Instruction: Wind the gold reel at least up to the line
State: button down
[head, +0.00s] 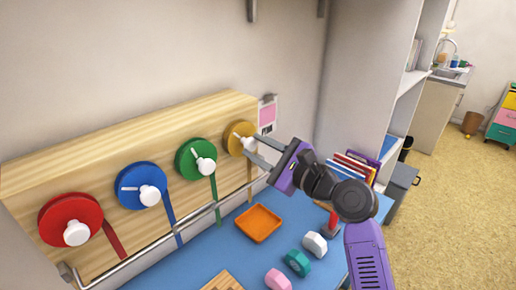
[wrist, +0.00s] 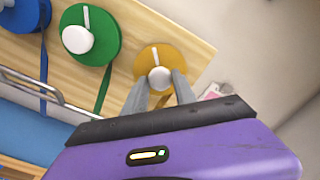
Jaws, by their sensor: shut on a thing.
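The gold reel (head: 235,131) is mounted at the right end of a wooden board, with a white crank and knob on its face and a gold strap (head: 249,172) hanging below it. In the wrist view the gold reel (wrist: 146,61) lies just beyond my fingers. My gripper (head: 250,147) reaches in from the right and is shut on the white knob (wrist: 159,77) of the gold reel. Its fingers stand on either side of the knob. I cannot make out the line on the strap.
Green (head: 190,160), blue (head: 137,184) and red (head: 66,220) reels sit left of the gold one. A metal rail (head: 142,251) runs in front of the straps. A shelf unit is at right.

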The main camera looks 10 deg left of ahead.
jog(key=shift+f, duration=0.1)
jog(key=shift+n+b, duration=0.6)
jog(key=shift+n, duration=0.5)
jog(key=n+b, duration=0.3)
jog(key=n, duration=0.2)
jog(key=shift+f, duration=0.15)
jog(key=n+b, duration=0.2)
jog(key=n, duration=0.2)
jog(key=shift+b, duration=0.3)
jog(key=n+b, duration=0.3)
jog(key=n, duration=0.1)
jog(key=shift+n, duration=0.3)
jog(key=n+b, duration=0.5)
jog(key=n, duration=0.1)
jog(key=shift+n+b, duration=1.8)
jog(key=shift+n, duration=0.8)
